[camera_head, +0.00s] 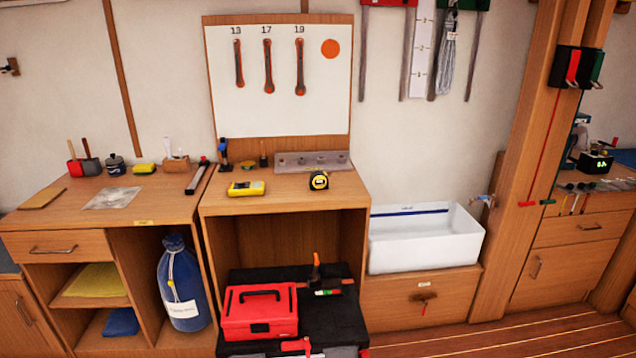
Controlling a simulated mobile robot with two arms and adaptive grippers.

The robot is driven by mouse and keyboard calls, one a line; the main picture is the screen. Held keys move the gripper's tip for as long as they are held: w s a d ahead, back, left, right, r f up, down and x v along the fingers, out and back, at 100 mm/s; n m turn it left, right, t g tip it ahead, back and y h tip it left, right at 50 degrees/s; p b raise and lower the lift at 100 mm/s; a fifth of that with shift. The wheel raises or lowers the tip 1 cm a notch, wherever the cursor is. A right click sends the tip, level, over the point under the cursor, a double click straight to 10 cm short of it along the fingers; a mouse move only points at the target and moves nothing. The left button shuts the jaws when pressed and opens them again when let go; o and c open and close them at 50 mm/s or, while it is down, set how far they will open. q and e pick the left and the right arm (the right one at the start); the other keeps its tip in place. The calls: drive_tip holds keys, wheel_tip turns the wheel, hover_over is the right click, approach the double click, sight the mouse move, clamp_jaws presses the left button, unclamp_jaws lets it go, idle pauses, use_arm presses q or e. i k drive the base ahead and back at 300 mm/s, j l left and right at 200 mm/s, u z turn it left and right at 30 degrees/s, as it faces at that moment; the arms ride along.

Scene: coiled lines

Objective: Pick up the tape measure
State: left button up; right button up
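The tape measure (319,181) is small, yellow and black. It stands on the wooden worktop (290,205) of the middle bench, near its right side. Neither of my grippers shows in the head view, and nothing touches the tape measure.
A yellow meter-like device (246,188) lies left of the tape measure. A metal strip with holes (313,161) stands behind it. A red toolbox (260,311) sits low in front of the bench. A white sink (425,240) is to the right. The worktop's front is clear.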

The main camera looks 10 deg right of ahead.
sight(319, 180)
drive_tip(key=i+l+u, duration=0.1)
drive_tip(key=u, duration=0.3)
drive_tip(key=l+u, duration=0.2)
drive_tip(key=u, duration=0.25)
drive_tip(key=i+l+u, duration=0.2)
drive_tip(key=l+u, duration=0.25)
drive_tip(key=l, duration=0.95)
drive_tip(key=l+u, duration=0.45)
drive_tip(key=l, duration=0.95)
